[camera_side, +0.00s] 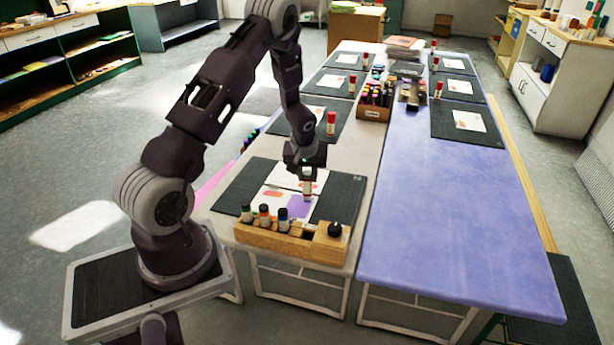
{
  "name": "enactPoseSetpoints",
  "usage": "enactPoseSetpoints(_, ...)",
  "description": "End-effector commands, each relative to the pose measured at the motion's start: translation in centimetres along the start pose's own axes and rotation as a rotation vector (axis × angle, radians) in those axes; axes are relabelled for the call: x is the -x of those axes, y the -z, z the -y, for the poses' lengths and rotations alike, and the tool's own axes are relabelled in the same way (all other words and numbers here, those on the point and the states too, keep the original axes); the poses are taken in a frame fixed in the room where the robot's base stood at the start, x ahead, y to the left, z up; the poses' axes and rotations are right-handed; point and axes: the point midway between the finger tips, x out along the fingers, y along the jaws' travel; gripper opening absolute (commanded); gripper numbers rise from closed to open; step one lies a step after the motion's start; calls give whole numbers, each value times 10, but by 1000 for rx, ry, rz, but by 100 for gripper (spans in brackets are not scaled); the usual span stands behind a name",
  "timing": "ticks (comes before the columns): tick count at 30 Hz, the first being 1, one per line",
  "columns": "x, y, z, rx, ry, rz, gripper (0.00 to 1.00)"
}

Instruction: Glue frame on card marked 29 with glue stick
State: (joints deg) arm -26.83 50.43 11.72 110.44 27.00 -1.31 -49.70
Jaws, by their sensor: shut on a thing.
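My gripper (306,170) points down over the near black mat (345,197), shut on a glue stick (307,184). The stick is upright, pale, with its lower end at or just above the cards; I cannot tell whether it touches. Beneath it lie white cards or sheets (278,207) with orange-red marks and a purple patch (299,206). The number 29 cannot be read on any of them, and I cannot make out a separate frame. My gripper hides part of the upper sheet.
A wooden rack (290,243) with several small bottles and a black-topped one (334,229) stands at the near table edge. Red-capped glue stick (331,123) stands behind my gripper. A wooden box of markers (373,112) is farther back. The purple tabletop (440,215) at right is largely clear.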

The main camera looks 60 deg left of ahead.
Motion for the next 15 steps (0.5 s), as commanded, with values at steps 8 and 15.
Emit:
enactPoseSetpoints(8,30,13,0,2,-2,-3,0)
enactPoseSetpoints(15,57,24,0,1,-1,-3,0)
